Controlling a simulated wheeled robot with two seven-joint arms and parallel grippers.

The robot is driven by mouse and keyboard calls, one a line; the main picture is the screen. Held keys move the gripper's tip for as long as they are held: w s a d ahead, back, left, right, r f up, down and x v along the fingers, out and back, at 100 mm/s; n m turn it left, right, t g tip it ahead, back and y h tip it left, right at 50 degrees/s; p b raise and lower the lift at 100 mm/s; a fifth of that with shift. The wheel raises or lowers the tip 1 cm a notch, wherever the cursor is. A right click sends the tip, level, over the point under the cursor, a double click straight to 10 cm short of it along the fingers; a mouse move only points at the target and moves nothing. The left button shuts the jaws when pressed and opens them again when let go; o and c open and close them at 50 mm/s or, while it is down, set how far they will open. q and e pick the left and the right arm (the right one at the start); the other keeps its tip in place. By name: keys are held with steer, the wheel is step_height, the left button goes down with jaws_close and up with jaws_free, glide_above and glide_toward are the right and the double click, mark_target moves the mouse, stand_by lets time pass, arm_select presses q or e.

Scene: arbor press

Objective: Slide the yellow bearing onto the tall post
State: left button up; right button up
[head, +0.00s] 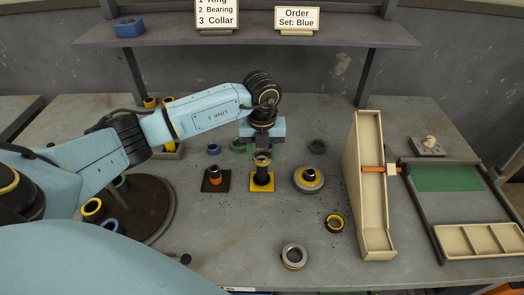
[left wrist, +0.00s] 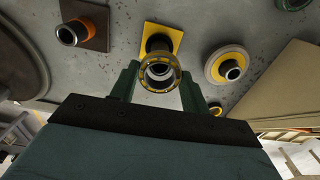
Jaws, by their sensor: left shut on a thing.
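The tall post (head: 262,176) is black and stands upright on a yellow square plate (head: 256,189) in the middle of the table. My left gripper (head: 263,150) points down over it. In the left wrist view its green fingers (left wrist: 160,85) are shut on the yellow bearing (left wrist: 147,80), a dark-and-yellow ring. The post's light top shows within the ring's opening in that view, so the two look roughly lined up. I cannot tell whether the bearing is just above the post top or around it. My right gripper is out of view.
A shorter post with an orange ring (head: 215,179) stands to the left, and a round stepped fixture (head: 308,181) to the right. A tall beige tray (head: 350,165) stands further right.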

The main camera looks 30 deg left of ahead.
arm_select(q)
steer(key=shift+f+b, duration=1.05)
steer(key=shift+f, duration=0.45)
steer(key=o, duration=1.7)
steer(key=shift+r, duration=0.15)
steer(key=shift+r+p, duration=3.15)
steer(key=shift+r, duration=0.8)
steer(key=shift+f, duration=0.1)
